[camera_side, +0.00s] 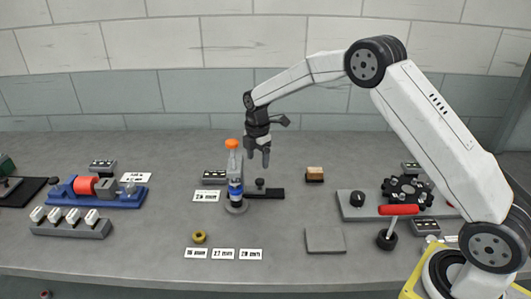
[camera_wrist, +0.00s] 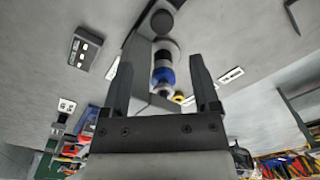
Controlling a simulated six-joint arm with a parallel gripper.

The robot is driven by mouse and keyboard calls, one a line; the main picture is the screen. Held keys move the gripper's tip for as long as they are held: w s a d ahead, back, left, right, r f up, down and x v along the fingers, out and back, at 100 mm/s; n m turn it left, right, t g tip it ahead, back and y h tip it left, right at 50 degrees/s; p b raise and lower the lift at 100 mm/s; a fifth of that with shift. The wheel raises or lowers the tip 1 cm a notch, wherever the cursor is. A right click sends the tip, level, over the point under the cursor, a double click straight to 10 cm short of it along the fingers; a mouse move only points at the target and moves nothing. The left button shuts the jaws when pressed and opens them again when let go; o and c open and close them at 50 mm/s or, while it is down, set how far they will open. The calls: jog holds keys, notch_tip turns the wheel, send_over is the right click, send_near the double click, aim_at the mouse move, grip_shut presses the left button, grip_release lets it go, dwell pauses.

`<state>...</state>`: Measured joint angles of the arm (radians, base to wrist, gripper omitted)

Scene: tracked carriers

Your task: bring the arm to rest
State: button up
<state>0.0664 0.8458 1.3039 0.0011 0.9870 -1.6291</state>
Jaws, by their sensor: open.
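A dark bar with a knob (camera_side: 260,185) lies below my gripper. A blue fixture with a red cylinder (camera_side: 86,184) stands left. A grey plate with a black star knob (camera_side: 405,190) and a red-handled lever (camera_side: 398,210) stand right. The front middle holds a yellow ring (camera_side: 199,237) and labels.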

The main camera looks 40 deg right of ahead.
jog(key=shift+s+a+r+m, duration=0.1)
jog(key=shift+s+r+m, duration=0.1)
jog(key=shift+s+m, duration=0.15)
jog(key=s+a+r+m+t, duration=0.1)
jog(key=s+m, duration=0.7)
jog(key=s, duration=0.5)
jog(key=s+a+r+m+t, duration=0.1)
jog(key=s+a+m, duration=0.1)
jog(key=s+m, duration=0.7)
jog(key=s, duration=0.5)
jog(key=shift+a+t, duration=0.25)
jog(key=shift+t, duration=0.05)
